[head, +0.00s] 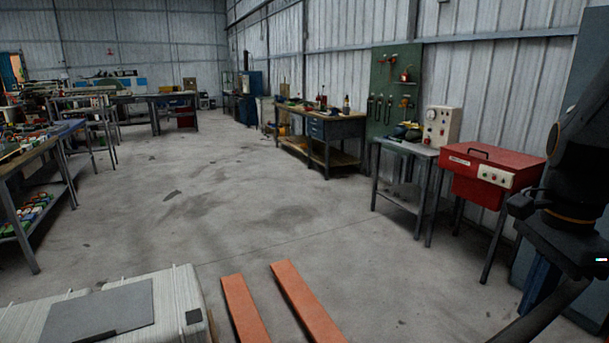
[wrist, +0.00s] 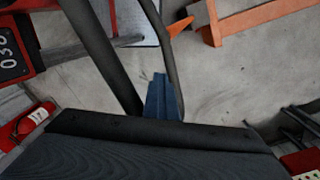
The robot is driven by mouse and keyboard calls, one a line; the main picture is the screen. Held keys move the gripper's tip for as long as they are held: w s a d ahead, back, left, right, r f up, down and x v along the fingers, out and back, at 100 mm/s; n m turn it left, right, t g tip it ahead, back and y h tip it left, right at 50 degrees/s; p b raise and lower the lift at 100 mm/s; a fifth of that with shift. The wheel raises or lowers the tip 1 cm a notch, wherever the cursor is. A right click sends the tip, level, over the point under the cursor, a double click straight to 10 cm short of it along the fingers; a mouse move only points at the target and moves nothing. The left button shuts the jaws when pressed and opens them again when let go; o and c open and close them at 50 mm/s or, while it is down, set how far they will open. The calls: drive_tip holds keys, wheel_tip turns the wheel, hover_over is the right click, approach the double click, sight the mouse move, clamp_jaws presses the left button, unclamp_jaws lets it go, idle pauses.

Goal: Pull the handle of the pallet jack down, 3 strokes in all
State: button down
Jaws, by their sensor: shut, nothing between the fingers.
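The pallet jack shows in the head view as two orange forks (head: 305,300) at the bottom centre. In the wrist view, orange parts (wrist: 262,14) show at the top right. Two dark bars, seemingly the jack's handle (wrist: 103,55), run down the wrist view; a dark tube (head: 545,313) shows at the lower right of the head view. My gripper (wrist: 163,98) has blue fingers, shut together and empty, between these bars. It also shows at the right of the head view (head: 538,283). I cannot tell if the fingers touch a bar. The jack's body is mostly out of view.
A pale stack with a grey sheet (head: 100,312) stands left of the forks. A red machine (head: 492,170) and a grey side table (head: 405,148) stand along the right wall. A red extinguisher (wrist: 30,122) is at the left of the wrist view. The middle floor is clear.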

drive_tip(key=w+a+r+p, duration=0.1)
drive_tip(key=w+a+r, duration=0.1)
drive_tip(key=w, duration=0.4)
drive_tip(key=shift+a+p, duration=0.25)
drive_tip(key=shift+p, duration=0.1)
drive_tip(key=w+a+r+p, duration=0.1)
drive_tip(key=w+a, duration=0.1)
drive_tip(key=w, duration=0.4)
drive_tip(key=shift+w+a+r+p, duration=0.2)
drive_tip(key=shift+a+r+p, duration=0.05)
drive_tip(key=shift+r+p, duration=0.1)
drive_tip(key=w+a+r+p, duration=0.1)
drive_tip(key=w+a, duration=0.1)
drive_tip(key=w, duration=0.4)
drive_tip(key=shift+w+a, duration=0.2)
drive_tip(key=shift+a, duration=0.05)
